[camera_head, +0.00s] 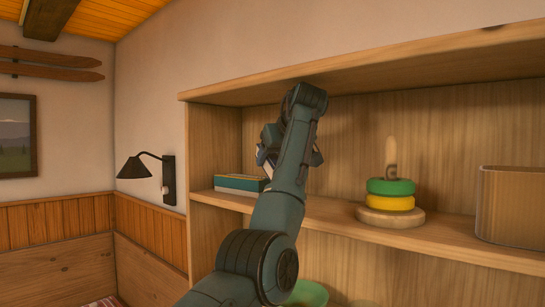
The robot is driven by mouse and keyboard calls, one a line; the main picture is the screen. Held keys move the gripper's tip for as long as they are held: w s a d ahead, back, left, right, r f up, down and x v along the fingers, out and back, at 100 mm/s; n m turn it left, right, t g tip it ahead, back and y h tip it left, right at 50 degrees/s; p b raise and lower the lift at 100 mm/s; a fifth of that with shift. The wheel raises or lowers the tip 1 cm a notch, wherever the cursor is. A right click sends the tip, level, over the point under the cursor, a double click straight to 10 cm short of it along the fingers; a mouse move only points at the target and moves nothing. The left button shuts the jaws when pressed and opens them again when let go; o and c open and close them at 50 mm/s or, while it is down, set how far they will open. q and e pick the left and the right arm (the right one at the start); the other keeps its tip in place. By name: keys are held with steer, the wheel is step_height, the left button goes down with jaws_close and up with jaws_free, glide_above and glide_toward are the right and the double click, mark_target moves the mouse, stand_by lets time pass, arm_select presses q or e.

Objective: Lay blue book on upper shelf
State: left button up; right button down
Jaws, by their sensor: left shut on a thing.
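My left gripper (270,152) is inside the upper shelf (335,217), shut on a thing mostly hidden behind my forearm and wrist. A small blue and pale edge of it, likely the blue book (262,158), shows at the left of the gripper, tilted and above the shelf board. A teal book (240,184) with pale pages lies flat on the shelf at the left, just below the gripper. I cannot tell whether the held thing touches it. My right gripper is not in view.
A ring stacker (391,188) with green and yellow rings on a wooden base stands to the right on the shelf. A wooden box (511,205) is farther right. The shelf's top board (400,65) is close above my arm. A black wall lamp (134,168) is left.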

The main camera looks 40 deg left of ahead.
arm_select(q)
steer(key=shift+w+a, duration=0.2)
steer(key=shift+a, duration=0.05)
steer(key=s+d, duration=0.3)
steer(key=d, duration=0.2)
steer(key=s+d+f, duration=0.1)
steer(key=s+d, duration=0.1)
steer(key=shift+s+d, duration=0.15)
steer(key=shift+s, duration=0.15)
step_height(320, 180, down, 2)
steer(key=shift+b, duration=0.8)
steer(key=shift+f+b, duration=0.35)
steer(key=shift+f, duration=0.4)
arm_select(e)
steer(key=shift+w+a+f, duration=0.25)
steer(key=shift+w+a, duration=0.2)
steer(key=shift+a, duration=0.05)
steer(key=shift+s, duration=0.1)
arm_select(q)
steer(key=o, duration=1.1)
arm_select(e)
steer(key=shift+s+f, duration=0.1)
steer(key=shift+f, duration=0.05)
arm_select(q)
steer(key=shift+o, duration=0.2)
